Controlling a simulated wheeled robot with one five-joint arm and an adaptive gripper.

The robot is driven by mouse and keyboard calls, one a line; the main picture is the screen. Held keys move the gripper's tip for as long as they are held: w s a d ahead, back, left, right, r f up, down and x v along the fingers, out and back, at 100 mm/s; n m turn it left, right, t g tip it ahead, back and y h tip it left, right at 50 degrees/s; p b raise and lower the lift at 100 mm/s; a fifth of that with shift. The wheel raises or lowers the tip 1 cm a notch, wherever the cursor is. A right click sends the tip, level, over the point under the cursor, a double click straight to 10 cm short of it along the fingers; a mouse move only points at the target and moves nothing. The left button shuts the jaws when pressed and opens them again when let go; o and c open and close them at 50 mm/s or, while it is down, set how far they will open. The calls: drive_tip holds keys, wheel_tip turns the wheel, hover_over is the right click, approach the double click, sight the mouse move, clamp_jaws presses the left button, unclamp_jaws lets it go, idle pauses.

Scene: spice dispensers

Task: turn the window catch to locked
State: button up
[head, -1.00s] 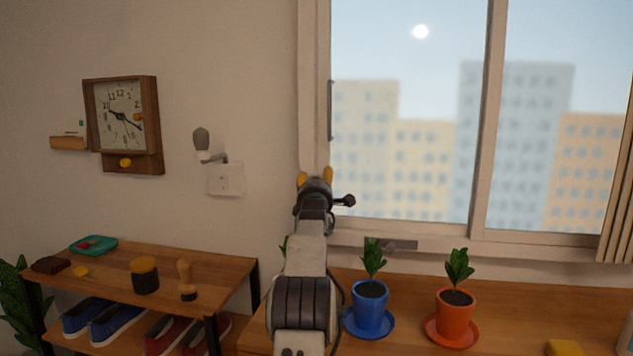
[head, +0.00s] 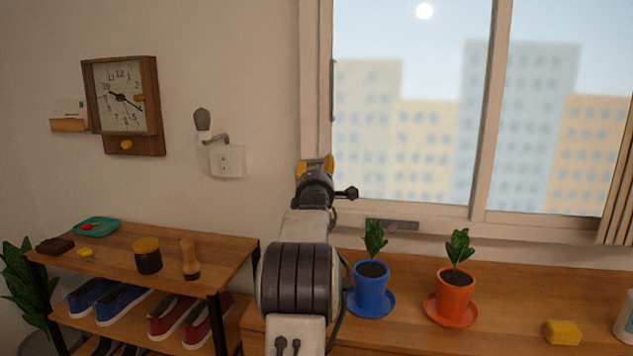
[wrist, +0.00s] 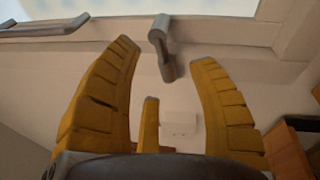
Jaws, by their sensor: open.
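A grey lever (wrist: 164,50) on the pale window frame looks like the window catch. In the wrist view it lies between the two yellow fingertips of my gripper (wrist: 168,50), with a gap on either side. My gripper is open and not visibly touching it. In the head view my gripper (head: 316,164) is at the lower left part of the window frame (head: 312,60), and my arm hides the catch there. Whether the catch is locked cannot be told.
Blue (head: 370,290) and orange (head: 455,298) plant pots stand on the wooden top below. The wall between is bare.

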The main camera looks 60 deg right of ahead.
drive_tip(key=shift+v, duration=2.9)
drive_tip(key=shift+o, duration=0.2)
